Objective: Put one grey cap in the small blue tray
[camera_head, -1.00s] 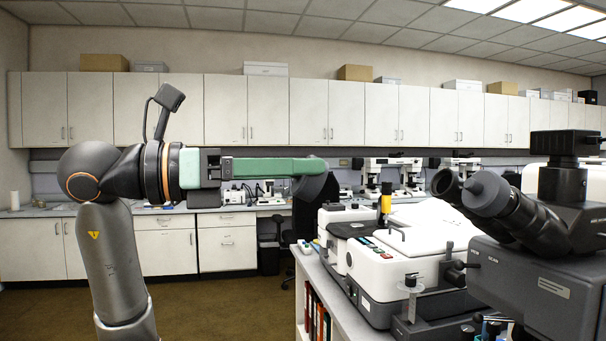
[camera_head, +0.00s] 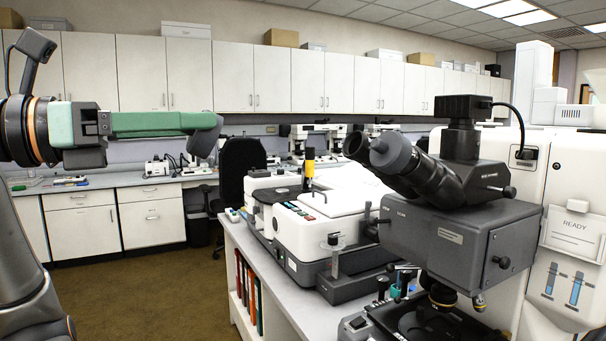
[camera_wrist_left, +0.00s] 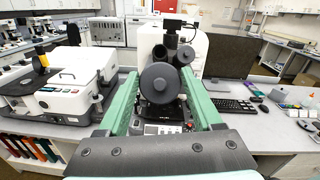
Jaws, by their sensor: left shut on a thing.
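My left gripper (camera_head: 207,134) reaches in from the left in the head view, its green fingers shut on a dark grey round cap (camera_head: 205,143). In the left wrist view the cap (camera_wrist_left: 160,83) shows as a disc between the two fingertips, held in the air. The microscope (camera_head: 455,225) stands to the right of the gripper, clearly apart from it in the head view. Its nearer eyepiece (camera_head: 391,155) has a grey round end that looks like another cap; the other eyepiece (camera_head: 354,146) looks dark. I cannot make out the small blue tray. My right gripper is not in view.
A white instrument (camera_head: 325,215) stands left of the microscope on the bench (camera_head: 235,230). A black chair (camera_head: 240,165) is behind. In the left wrist view a keyboard (camera_wrist_left: 235,106) and small coloured items (camera_wrist_left: 292,106) lie right of the microscope. Open floor (camera_head: 150,285) shows at lower left.

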